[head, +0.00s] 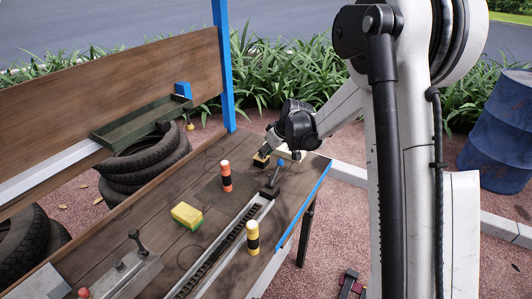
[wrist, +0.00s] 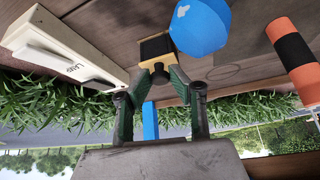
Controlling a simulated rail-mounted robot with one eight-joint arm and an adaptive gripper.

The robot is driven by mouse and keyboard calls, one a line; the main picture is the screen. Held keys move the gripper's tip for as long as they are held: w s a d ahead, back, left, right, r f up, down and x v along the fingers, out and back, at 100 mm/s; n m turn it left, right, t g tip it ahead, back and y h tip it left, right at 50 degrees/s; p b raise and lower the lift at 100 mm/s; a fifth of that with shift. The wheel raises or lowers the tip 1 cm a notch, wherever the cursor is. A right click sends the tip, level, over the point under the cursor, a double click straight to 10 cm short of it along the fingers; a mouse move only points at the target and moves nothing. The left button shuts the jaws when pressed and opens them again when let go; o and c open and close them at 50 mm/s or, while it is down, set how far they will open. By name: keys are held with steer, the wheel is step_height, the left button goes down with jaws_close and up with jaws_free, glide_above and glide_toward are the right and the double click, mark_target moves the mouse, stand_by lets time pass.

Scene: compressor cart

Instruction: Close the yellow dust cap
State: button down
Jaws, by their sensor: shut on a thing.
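A small dark block with yellow edges (wrist: 156,46) sits on the bench top in the wrist view; I take its yellow part to be the dust cap. A tan-yellow nub (wrist: 159,70) at its near side is between my fingertips. My gripper (wrist: 161,78) is shut on it, with the green-sided fingers converging there. In the head view my gripper (head: 263,154) reaches down at the bench's far right end, over the yellow-edged block (head: 261,161). The fingers partly hide the piece, and I cannot tell the cap's exact angle.
A blue ball knob (wrist: 199,26) stands close to the right of the fingers. A white box marked LAMP (wrist: 65,50) is at left. An orange-black cylinder (head: 225,175), a yellow-black cylinder (head: 252,238) and a yellow sponge (head: 186,215) stand on the bench (head: 150,212).

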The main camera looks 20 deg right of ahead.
steer(key=c, duration=1.6)
jaws_free()
steer(key=shift+o, duration=0.2)
steer(key=v, duration=1.2)
steer(key=shift+r, duration=0.1)
